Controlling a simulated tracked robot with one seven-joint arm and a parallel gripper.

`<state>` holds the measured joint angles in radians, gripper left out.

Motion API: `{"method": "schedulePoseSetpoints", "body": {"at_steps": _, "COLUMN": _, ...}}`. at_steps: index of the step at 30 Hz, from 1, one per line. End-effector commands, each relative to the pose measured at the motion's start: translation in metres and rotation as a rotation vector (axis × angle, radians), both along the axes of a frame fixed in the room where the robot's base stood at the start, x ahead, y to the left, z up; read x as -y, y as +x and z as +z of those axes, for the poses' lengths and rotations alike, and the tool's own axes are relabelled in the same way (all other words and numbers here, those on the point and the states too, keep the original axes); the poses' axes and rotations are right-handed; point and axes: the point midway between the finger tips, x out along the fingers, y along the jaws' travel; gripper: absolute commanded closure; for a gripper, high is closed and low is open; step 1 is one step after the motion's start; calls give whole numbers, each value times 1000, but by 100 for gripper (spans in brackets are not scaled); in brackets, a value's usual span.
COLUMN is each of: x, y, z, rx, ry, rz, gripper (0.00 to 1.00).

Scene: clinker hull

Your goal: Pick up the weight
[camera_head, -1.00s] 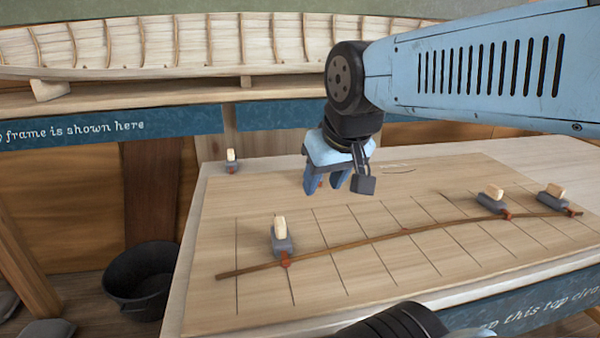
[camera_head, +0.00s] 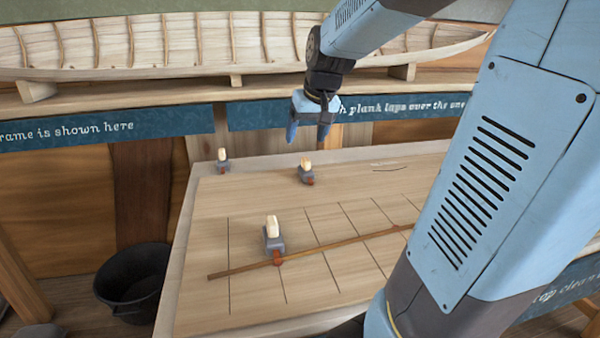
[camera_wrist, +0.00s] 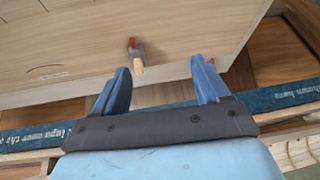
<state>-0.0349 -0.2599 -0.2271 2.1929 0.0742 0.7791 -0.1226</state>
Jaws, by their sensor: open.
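Several grey weights with pale wooden handles and red tips are on the board. One weight (camera_head: 306,173) stands near the back edge, apart from the batten; it also shows in the wrist view (camera_wrist: 137,52), ahead of the fingers and left of the middle of the gap. Another weight (camera_head: 273,240) stands at the left part of the batten, and a third (camera_head: 222,162) at the back left corner. My gripper (camera_head: 308,132) is open and empty, above and behind the nearest of these back weights; it also shows in the wrist view (camera_wrist: 161,65).
A thin brown batten (camera_head: 330,245) curves across the lined board (camera_head: 215,210). My arm hides the right part of the board. A black bucket (camera_head: 135,280) is on the floor at left. The hull (camera_head: 165,45) rests on a shelf behind the table.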

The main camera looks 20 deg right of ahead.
Motion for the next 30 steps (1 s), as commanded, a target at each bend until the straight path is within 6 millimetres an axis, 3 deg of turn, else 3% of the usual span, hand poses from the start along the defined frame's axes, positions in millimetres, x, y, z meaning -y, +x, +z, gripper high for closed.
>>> {"method": "schedulePoseSetpoints", "body": {"at_steps": 6, "x": 27, "y": 54, "z": -17, "rx": -20, "ry": -10, "rz": -36, "gripper": 26}}
{"method": "schedulePoseSetpoints", "body": {"at_steps": 15, "x": 63, "y": 118, "z": -47, "rx": -42, "ry": -43, "rz": -81, "gripper": 26}}
{"method": "schedulePoseSetpoints", "body": {"at_steps": 21, "x": 79, "y": 142, "z": -61, "rx": -48, "ry": -63, "rz": -97, "gripper": 26}}
{"method": "schedulePoseSetpoints", "body": {"at_steps": 26, "x": 84, "y": 150, "z": -68, "rx": -51, "ry": -70, "rz": -101, "gripper": 26}}
{"method": "schedulePoseSetpoints", "body": {"at_steps": 30, "x": 85, "y": 157, "z": -85, "rx": -53, "ry": -70, "rz": -102, "gripper": 26}}
